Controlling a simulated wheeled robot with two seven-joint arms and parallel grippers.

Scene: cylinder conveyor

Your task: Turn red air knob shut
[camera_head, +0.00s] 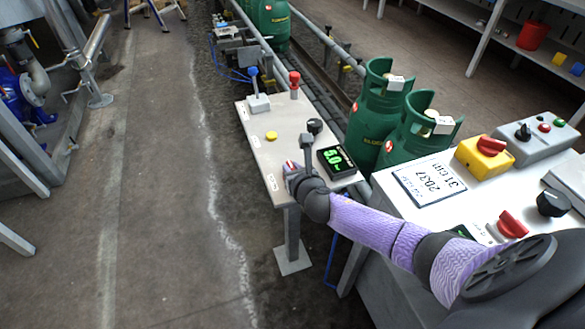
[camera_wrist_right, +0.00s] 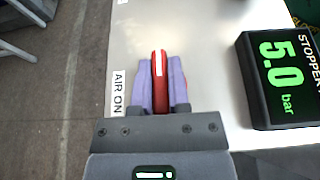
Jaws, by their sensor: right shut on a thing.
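The red air knob (camera_wrist_right: 159,68) has a white line along its top. In the wrist view it sits beside a label reading "AIR ON" (camera_wrist_right: 118,92), its white line running up the picture. My right gripper (camera_wrist_right: 160,88) is shut on the knob, one lilac finger on each side. In the head view my right gripper (camera_head: 291,172) is at the near left corner of the pale panel (camera_head: 262,160), mostly covering the knob. My left gripper is not in view.
A black stopper display (camera_head: 336,161) reading 5.0 bar stands close right of the gripper. A yellow button (camera_head: 271,135), black knob (camera_head: 315,126), and blue (camera_head: 253,72) and red (camera_head: 294,78) levers are farther back. Green gas cylinders (camera_head: 376,108) stand to the right.

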